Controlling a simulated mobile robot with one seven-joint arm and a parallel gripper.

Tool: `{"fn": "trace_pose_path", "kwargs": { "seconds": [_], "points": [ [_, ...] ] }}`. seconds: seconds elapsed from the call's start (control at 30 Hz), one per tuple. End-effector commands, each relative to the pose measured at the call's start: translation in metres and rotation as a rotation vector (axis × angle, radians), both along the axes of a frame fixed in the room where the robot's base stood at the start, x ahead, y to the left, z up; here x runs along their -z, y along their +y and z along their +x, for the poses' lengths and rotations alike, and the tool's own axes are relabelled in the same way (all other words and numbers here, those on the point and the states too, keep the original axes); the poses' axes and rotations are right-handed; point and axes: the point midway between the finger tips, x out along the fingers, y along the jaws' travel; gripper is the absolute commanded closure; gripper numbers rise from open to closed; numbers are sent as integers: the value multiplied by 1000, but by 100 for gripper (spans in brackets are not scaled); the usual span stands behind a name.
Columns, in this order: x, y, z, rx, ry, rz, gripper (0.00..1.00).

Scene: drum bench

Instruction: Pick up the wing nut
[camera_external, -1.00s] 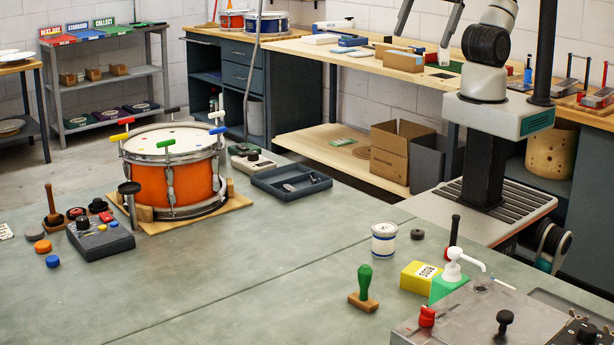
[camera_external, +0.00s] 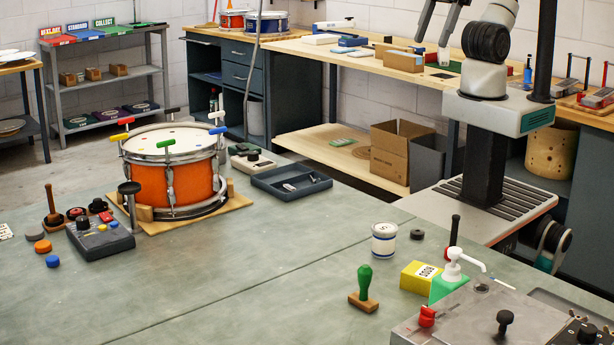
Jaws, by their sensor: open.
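I cannot make out the wing nut for certain in the external view. Small pale pieces (camera_external: 289,187) lie in a dark shallow tray (camera_external: 262,184) on the green-grey bench, too small to identify. My gripper (camera_external: 431,43) shows at the top edge, with its two fingers pointing down and apart, and nothing visible between them. The rest of it is cut off by the frame. It is up in the air, well away from the tray, with the far wooden bench behind it.
An orange drum (camera_external: 172,183) stands on a wooden board left of the tray. A green-handled stamp (camera_external: 364,285), a white tin (camera_external: 384,240), a yellow box (camera_external: 419,277) and a pump bottle (camera_external: 455,270) stand front right. The middle of the bench is clear.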

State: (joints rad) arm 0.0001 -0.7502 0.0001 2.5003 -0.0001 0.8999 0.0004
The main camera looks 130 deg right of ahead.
Motion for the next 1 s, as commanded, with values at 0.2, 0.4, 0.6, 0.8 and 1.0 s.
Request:
{"fn": "trace_pose_path", "kwargs": {
  "seconds": [0.2,0.4,0.6,0.8,1.0],
  "points": [
    [0,0,0,0,0,0,71],
    [1,0,1,4,3,5,71],
    [41,-10,29,142,89,157,71],
    [130,-52,83,527,256,321,71],
    [221,-121,123,972,309,277,71]
  ]
}}
